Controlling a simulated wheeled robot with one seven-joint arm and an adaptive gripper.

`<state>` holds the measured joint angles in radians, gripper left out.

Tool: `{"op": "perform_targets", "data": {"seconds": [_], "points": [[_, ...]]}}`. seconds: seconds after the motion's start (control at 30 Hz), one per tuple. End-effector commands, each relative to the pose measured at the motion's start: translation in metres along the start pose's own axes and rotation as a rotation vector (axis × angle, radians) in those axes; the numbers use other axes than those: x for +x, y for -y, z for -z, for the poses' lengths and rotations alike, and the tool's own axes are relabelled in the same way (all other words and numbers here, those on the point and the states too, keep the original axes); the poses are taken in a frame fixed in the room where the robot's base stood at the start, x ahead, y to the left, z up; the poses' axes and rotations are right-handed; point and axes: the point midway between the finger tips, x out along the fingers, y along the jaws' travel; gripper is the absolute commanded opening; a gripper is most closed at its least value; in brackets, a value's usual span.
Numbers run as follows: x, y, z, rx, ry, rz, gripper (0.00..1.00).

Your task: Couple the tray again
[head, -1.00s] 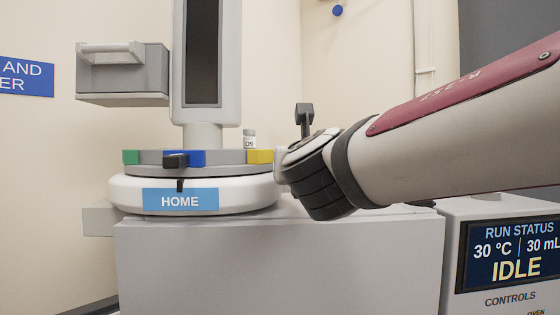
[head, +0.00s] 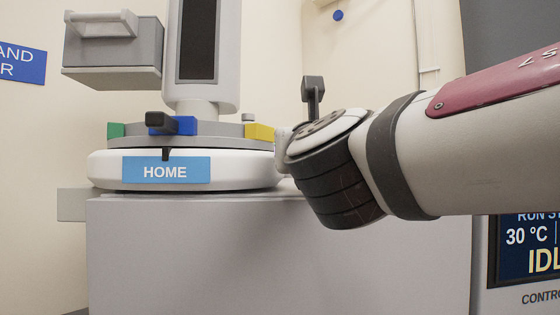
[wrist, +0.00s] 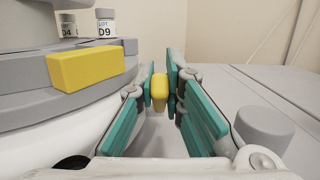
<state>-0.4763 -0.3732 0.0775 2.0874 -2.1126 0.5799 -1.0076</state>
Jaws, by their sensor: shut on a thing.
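The round grey tray (head: 210,142) sits on a white base (head: 240,173) with a blue HOME label. Its rim carries green, blue and yellow blocks; a black knob-like piece stands at the blue one. In the wrist view the tray rim (wrist: 30,98) with its yellow block (wrist: 85,68) is at the left. My gripper (wrist: 159,88) has its teal fingers closed on a small upright yellow piece (wrist: 159,98), to the right of the tray and apart from the rim block. What the piece joins to is hidden. In the head view my wrist hides the fingers.
Vials marked D4 (wrist: 67,25) and D9 (wrist: 105,22) stand on the tray. A grey cylindrical knob (wrist: 264,128) stands right of my fingers. A screen (head: 525,250) is at lower right.

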Motion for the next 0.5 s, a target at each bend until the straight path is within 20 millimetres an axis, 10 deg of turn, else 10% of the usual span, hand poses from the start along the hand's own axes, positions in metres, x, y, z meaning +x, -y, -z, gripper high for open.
{"op": "perform_targets", "data": {"seconds": [0.5], "points": [[-0.0054,0.0001,0.0016,0.000,0.082,0.001,0.00]]}}
